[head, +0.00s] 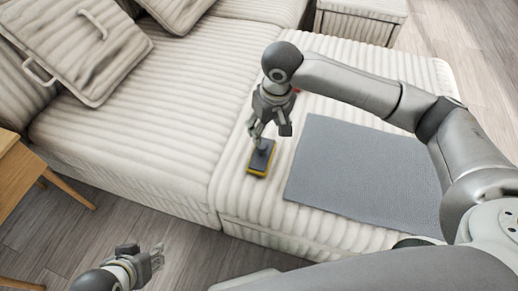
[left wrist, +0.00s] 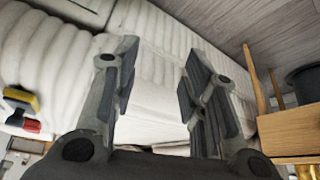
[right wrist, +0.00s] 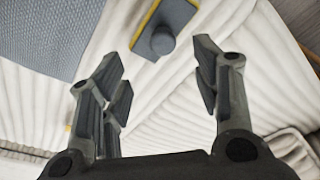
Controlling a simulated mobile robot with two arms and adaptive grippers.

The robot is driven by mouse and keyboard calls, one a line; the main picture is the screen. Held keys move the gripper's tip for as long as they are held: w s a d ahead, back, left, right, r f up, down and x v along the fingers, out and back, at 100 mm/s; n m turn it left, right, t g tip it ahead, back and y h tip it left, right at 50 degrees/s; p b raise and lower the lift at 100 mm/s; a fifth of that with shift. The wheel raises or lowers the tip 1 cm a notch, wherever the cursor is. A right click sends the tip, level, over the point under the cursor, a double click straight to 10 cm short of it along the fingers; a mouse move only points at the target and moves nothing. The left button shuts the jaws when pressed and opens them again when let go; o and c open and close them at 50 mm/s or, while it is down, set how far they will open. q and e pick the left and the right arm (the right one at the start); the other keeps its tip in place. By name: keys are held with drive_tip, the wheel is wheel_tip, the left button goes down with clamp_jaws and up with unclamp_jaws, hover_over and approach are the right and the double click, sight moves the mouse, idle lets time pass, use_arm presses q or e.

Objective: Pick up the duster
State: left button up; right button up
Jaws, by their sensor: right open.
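The duster (head: 259,170) is a flat dark grey block with a yellow edge and a knob on top. It lies on the striped cream sofa seat, beside the grey mat. My right gripper (head: 265,137) is above it, pointing down, and partly hides it. In the right wrist view the duster (right wrist: 175,15) shows at the top, its round knob ahead of the gap between the open, empty fingers (right wrist: 163,75). My left gripper (head: 155,258) is low at the front left, away from the duster. Its fingers (left wrist: 158,75) are apart and empty.
The grey mat (head: 355,170) lies flat on the sofa (head: 125,135), right of the duster. Cushions (head: 85,45) lean at the back left. A wooden table (head: 12,165) stands at the left edge. A cream ottoman (head: 360,20) stands behind. The seat left of the duster is clear.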

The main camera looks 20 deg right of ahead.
sight(262, 145)
drive_tip(key=f, duration=0.1)
drive_tip(key=f+b, duration=0.1)
drive_tip(key=f, duration=0.1)
drive_tip(key=w+f+b, duration=0.1)
drive_tip(key=f, duration=0.1)
drive_tip(key=shift+f, duration=0.25)
drive_tip(key=f+b, duration=0.1)
drive_tip(key=f, duration=0.2)
drive_tip(key=f+b, duration=0.1)
drive_tip(key=shift+w+a+f+b, duration=0.15)
drive_tip(key=shift+w+a+b, duration=0.15)
drive_tip(key=shift+w+a, duration=0.1)
use_arm(q)
drive_tip(key=w+d+r+t+h, duration=0.1)
drive_tip(key=w+d+r+t, duration=0.2)
drive_tip(key=w+r+t, duration=0.3)
drive_tip(key=w+d+r+t+h, duration=0.2)
drive_tip(key=w+d+r+t, duration=0.1)
drive_tip(key=w+r+t, duration=0.3)
drive_tip(key=shift+w+r+m+t, duration=0.35)
drive_tip(key=shift+w+r, duration=0.6)
drive_tip(key=shift+r, duration=1.2)
use_arm(e)
drive_tip(key=shift+f, duration=0.2)
drive_tip(key=c, duration=1.2)
use_arm(q)
drive_tip(key=shift+f, duration=0.1)
use_arm(e)
drive_tip(key=shift+o, duration=0.2)
